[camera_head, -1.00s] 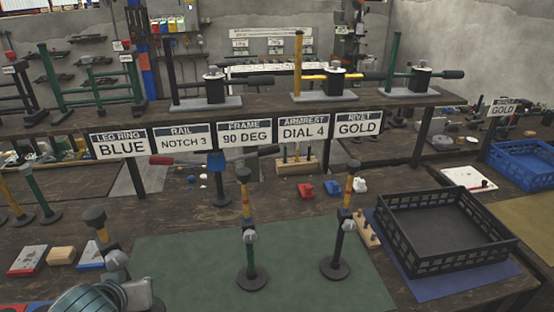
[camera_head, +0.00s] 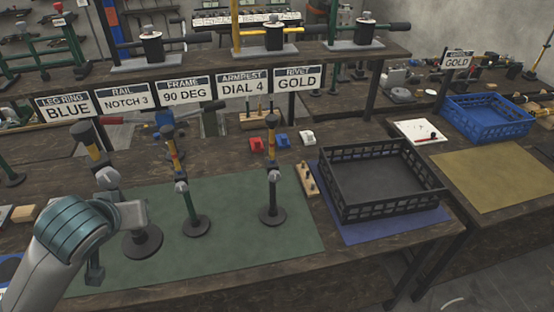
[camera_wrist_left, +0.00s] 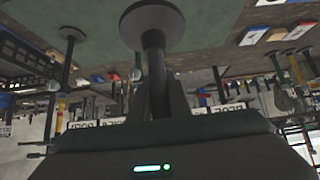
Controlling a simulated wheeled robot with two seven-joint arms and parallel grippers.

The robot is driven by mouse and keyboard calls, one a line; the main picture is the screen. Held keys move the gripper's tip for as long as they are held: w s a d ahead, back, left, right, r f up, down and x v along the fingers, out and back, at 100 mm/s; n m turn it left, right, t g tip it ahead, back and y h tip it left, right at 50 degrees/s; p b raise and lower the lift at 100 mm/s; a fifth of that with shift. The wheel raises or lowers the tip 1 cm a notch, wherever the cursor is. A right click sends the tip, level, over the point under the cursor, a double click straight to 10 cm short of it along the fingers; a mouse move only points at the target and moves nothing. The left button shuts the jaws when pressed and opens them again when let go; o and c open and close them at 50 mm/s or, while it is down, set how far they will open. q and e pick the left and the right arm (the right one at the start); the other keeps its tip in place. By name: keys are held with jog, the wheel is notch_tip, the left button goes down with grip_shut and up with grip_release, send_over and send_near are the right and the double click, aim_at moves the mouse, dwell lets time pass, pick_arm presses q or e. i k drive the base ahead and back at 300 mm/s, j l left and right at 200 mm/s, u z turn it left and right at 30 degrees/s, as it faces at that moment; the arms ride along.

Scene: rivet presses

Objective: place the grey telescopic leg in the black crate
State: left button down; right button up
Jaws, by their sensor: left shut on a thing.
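My left gripper (camera_head: 122,212) is shut on the shaft of a dark telescopic leg with a yellow upper tube (camera_head: 93,150), a silver knob and a round black base (camera_head: 141,242). The leg leans left in the head view, over the left part of the green mat. In the left wrist view the gripper (camera_wrist_left: 158,98) closes around the shaft, with the base (camera_wrist_left: 152,22) beyond. Whether the base touches the mat is unclear. The gripper hides the middle of the leg. The black crate (camera_head: 392,207) stands empty on a blue mat at right. My right gripper is out of view.
Two more legs, a green one (camera_head: 190,200) and a dark one (camera_head: 270,190), stand upright between the held leg and the crate. A wooden peg block (camera_head: 307,180) lies beside the crate. A signed shelf (camera_head: 200,75) runs behind. A blue crate (camera_head: 485,125) stands farther right.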

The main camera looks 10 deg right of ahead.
aim_at(375, 185)
jog(key=l+z, duration=0.15)
jog(key=l, duration=1.55)
jog(key=i+l, duration=0.15)
jog(key=l, duration=0.25)
jog(key=i+l+z, duration=0.1)
jog(key=l, duration=0.35)
jog(key=i+l+z, duration=0.1)
jog(key=i, duration=0.6)
